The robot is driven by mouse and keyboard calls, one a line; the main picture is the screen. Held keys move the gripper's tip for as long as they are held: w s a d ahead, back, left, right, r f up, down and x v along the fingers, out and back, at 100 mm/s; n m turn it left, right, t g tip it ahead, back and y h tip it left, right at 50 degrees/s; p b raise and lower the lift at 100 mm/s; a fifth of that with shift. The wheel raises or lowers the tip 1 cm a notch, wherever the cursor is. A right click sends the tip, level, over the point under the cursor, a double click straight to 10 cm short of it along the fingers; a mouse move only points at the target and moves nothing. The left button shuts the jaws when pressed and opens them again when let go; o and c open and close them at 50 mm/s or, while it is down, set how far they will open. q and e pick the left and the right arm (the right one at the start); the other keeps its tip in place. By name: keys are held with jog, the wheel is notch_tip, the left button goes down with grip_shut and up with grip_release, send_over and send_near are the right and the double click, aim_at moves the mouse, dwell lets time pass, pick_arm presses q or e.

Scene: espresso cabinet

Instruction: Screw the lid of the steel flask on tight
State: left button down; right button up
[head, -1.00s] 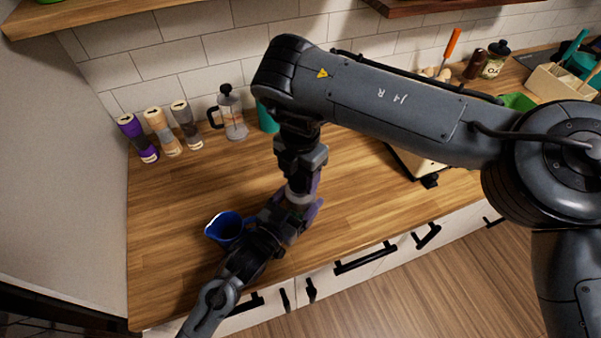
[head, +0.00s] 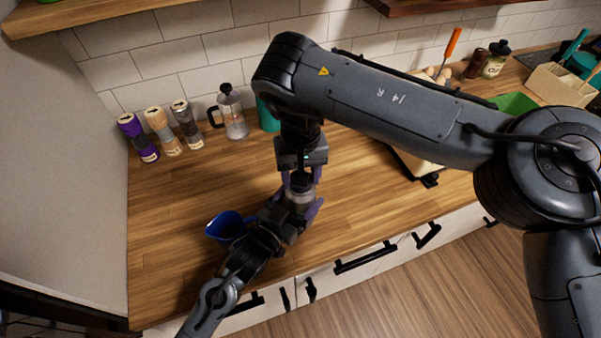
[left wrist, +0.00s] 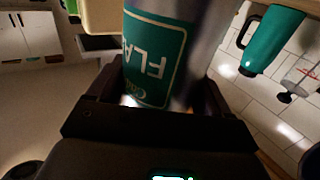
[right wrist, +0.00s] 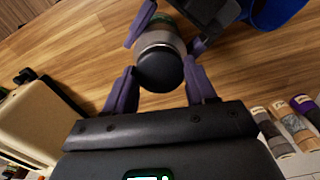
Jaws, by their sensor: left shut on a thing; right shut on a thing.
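The steel flask (head: 299,195) is held upright above the counter. In the left wrist view its steel body with a green label (left wrist: 152,60) fills the space between the jaws. My left gripper (head: 300,208) is shut on the flask body from the side. The dark round lid (right wrist: 160,71) sits on top of the flask, in line with it. My right gripper (right wrist: 162,88) comes from above, shut on the lid with one purple finger on each side. Whether a gap is left under the lid cannot be told.
A blue jug (head: 226,228) stands on the wooden counter (head: 190,190) close to my left gripper. A French press (head: 232,112), a teal container (head: 267,115) and several grinders (head: 163,133) stand along the back. A cream appliance (head: 420,162) is at right, partly behind my right arm.

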jog(key=m, duration=0.3)
jog(key=o, duration=1)
jog(key=shift+r, duration=0.15)
jog(key=shift+r, duration=2.1)
jog(key=shift+c, duration=0.3)
